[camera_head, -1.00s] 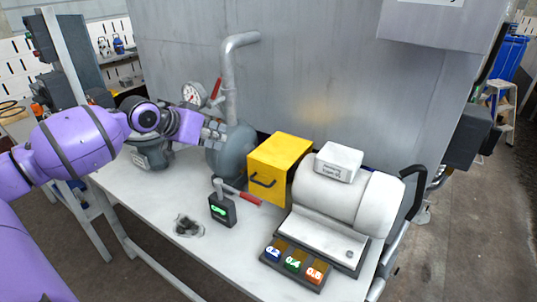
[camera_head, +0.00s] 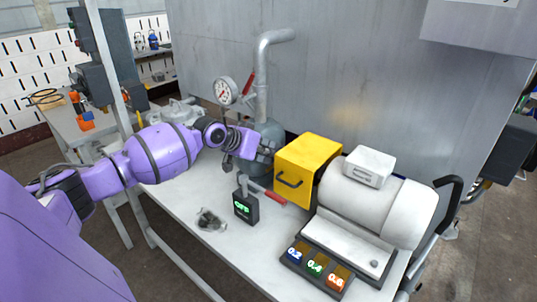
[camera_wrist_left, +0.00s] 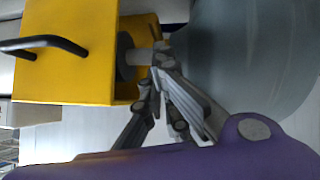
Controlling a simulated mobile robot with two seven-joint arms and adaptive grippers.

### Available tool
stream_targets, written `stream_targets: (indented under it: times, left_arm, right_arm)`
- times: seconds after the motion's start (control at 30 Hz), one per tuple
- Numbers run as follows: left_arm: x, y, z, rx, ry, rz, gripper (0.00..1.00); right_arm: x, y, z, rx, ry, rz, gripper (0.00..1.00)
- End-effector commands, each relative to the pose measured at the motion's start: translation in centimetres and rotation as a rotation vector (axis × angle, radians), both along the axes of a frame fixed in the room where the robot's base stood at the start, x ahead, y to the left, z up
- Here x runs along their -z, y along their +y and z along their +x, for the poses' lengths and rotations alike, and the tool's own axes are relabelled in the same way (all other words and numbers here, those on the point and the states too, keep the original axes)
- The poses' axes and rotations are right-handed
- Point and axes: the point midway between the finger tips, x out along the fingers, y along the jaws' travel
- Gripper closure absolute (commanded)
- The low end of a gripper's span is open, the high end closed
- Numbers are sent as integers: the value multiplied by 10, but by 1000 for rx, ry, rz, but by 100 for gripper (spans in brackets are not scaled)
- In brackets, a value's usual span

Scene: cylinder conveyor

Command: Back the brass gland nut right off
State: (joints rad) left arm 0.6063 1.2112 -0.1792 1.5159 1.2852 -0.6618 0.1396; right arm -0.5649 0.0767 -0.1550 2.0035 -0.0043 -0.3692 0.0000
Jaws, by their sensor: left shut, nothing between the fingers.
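My left gripper (camera_head: 268,150) is shut and empty in the head view. It is between the grey round vessel (camera_head: 267,129) and the yellow box (camera_head: 297,180). In the left wrist view its fingertips (camera_wrist_left: 158,60) are at the end of a short grey stem (camera_wrist_left: 138,57), beside the open side of the yellow box (camera_wrist_left: 70,75). Whether they touch the stem I cannot tell. A small tan patch shows by the fingertips, but I cannot make out the brass gland nut for sure in either view. My right gripper is not in view.
A pressure gauge (camera_head: 226,90) and a bent grey pipe (camera_head: 262,85) rise behind the gripper. A white motor (camera_head: 390,208), a numbered button panel (camera_head: 316,268), a small dark display box (camera_head: 245,206) and a red-handled tool (camera_head: 272,196) stand or lie on the white bench (camera_head: 225,255).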

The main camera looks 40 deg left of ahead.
Motion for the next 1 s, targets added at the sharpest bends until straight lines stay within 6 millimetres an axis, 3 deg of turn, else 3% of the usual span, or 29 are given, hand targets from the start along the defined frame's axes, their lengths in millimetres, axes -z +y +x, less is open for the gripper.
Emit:
stream_targets:
  times: [1.0]
  left_arm:
    - [24, 0, -10, 1, -122, -9, 100]
  right_arm:
    - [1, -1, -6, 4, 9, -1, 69]
